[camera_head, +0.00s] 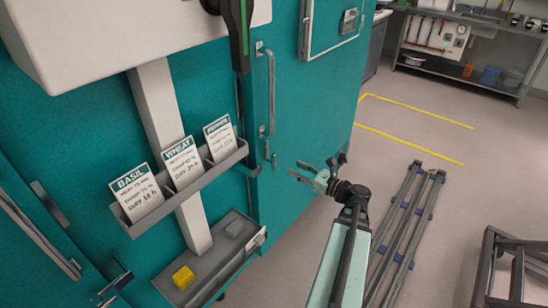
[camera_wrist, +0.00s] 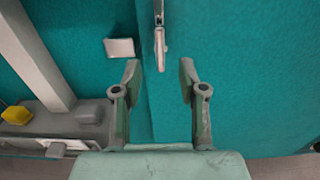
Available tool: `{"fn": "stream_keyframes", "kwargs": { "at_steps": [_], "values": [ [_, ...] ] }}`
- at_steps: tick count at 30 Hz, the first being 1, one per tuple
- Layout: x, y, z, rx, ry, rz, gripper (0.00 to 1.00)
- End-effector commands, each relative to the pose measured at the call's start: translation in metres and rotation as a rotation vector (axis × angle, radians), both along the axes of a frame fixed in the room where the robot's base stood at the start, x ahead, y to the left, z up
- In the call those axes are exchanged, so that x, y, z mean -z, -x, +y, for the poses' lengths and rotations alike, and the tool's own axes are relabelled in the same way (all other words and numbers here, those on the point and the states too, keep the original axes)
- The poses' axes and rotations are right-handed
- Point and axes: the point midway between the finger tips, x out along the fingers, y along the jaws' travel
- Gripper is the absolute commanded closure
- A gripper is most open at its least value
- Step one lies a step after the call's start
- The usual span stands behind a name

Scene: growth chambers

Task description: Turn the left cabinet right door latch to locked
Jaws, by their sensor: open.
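The teal cabinet door (camera_head: 310,100) carries a long vertical metal handle (camera_head: 270,90). Below it is a small metal latch lever (camera_head: 273,160), hanging roughly downward; I cannot tell for sure whether it is locked. In the wrist view a narrow metal lever (camera_wrist: 160,48), probably this latch, points down at the top centre, just beyond the gap between my fingertips. My gripper (camera_head: 303,173) is open and empty, to the right of the latch in the head view. Its two fingers also show in the wrist view (camera_wrist: 159,72), apart from the lever.
A grey tray (camera_head: 128,227) holds cards for basil, wheat and another crop. A lower tray (camera_head: 190,292) holds a yellow block (camera_head: 183,277) and a grey block. A grey plate (camera_wrist: 119,48) sits left of the lever. Metal rails (camera_head: 408,230) lie on the floor at right.

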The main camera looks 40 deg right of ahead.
Motion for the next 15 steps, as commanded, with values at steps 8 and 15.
{"fn": "stream_keyframes", "kwargs": {
  "at_steps": [8, 15],
  "values": [
    [-0.001, -0.054, 0.012, -0.003, -0.001, 0.000, 0.58],
    [0.000, -0.090, 0.019, -0.001, 0.000, 0.000, 0.58]
  ]
}}
